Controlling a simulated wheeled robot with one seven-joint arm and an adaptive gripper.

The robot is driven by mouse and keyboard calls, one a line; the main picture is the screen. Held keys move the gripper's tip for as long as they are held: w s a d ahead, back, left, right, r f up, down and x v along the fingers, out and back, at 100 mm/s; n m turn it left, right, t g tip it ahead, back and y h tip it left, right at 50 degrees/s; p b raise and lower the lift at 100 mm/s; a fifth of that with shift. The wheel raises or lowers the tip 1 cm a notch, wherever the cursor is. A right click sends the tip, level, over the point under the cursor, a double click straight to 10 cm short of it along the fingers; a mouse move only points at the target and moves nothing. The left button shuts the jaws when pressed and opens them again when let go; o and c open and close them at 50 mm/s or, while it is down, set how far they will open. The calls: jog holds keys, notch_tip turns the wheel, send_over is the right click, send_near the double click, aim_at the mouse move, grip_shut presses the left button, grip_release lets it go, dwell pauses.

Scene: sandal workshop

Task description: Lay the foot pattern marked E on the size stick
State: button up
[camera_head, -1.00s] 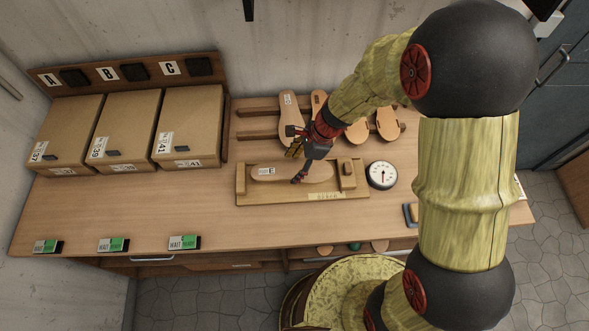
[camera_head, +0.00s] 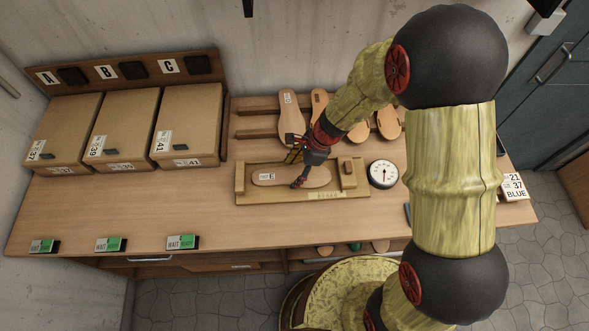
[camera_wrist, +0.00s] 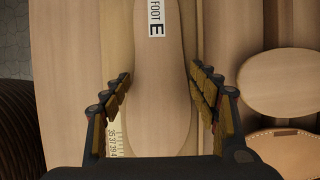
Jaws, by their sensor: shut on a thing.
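The foot pattern marked E (camera_head: 282,178) is a flat tan sole shape with a white label. It lies lengthwise over the size stick (camera_head: 262,197), a wooden board with an end block at the left and a block at the right. In the wrist view the pattern (camera_wrist: 160,60) runs between the two fingers of my gripper (camera_wrist: 160,85), which is shut on its sides. The printed size scale (camera_wrist: 117,140) shows beside the pattern. My gripper (camera_head: 300,172) is over the right half of the pattern. Whether the pattern touches the board cannot be told.
A round dial (camera_head: 383,174) stands close to the board's right end. Behind the board, several sole shapes (camera_head: 291,115) lie on a wooden rack. Boxes (camera_head: 127,125) stand at the left under letters A, B and C. The table's front left holds small green signs (camera_head: 182,242).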

jog(key=o, duration=1.2)
jog(key=shift+w, duration=0.25)
jog(key=shift+c, duration=0.2)
jog(key=shift+s, duration=0.1)
jog(key=shift+r, duration=0.25)
jog(key=p+v, duration=0.1)
jog(key=v, duration=0.5)
jog(key=p+v, duration=0.2)
jog(key=v, duration=0.4)
jog(key=shift+r, duration=0.45)
jog(key=s+d+r+n+t+h, duration=0.1)
jog(key=s+d+r+n+t, duration=0.1)
jog(key=s+d+r+n, duration=0.2)
jog(key=s+d+r+n+t+h, duration=0.2)
jog(key=s+d+r+n, duration=0.3)
jog(key=r, duration=0.6)
jog(key=s+d+r+n+t+h, duration=0.1)
jog(key=s+d+r+n+t, duration=0.1)
jog(key=s+d+r+n, duration=0.2)
jog(key=shift+s+d+r+n+h, duration=0.15)
jog(key=shift+s+d+r+n, duration=0.05)
jog(key=shift+s+r+n, duration=0.75)
jog(key=shift+s+d+r+n+h, duration=0.2)
jog(key=shift+s+r+n, duration=0.55)
jog(key=shift+r+n, duration=0.3)
